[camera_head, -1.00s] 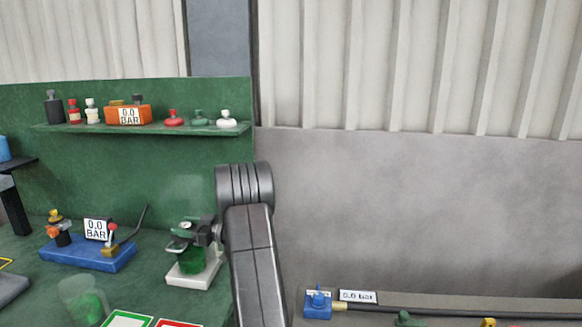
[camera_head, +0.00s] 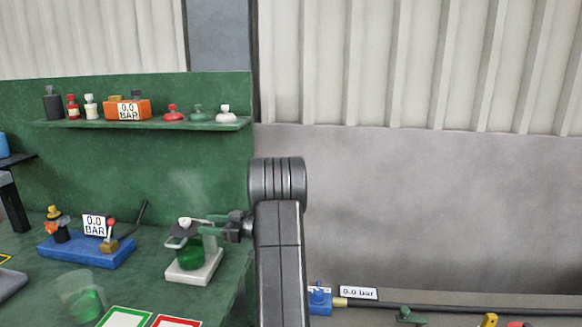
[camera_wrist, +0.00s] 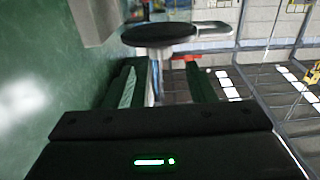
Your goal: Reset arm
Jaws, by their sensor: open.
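My arm stands upright in the middle of the head view, in front of the right end of the green bench. My gripper (camera_head: 212,228) points left from it, close to a small stand with a white base (camera_head: 194,268) and a green vessel (camera_head: 190,257). In the wrist view my gripper's two green fingers (camera_wrist: 163,85) are apart. A dark round disc with a grey handle (camera_wrist: 160,34) shows just beyond the fingertips. I cannot tell whether it touches them.
A blue pump base (camera_head: 85,250) with a 0.0 BAR display stands left of the stand. A green shelf (camera_head: 150,124) holds several bottles and an orange gauge box (camera_head: 127,110). A clear cup (camera_head: 85,298) is at the front left. A lower ledge with a blue fitting (camera_head: 320,298) lies right.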

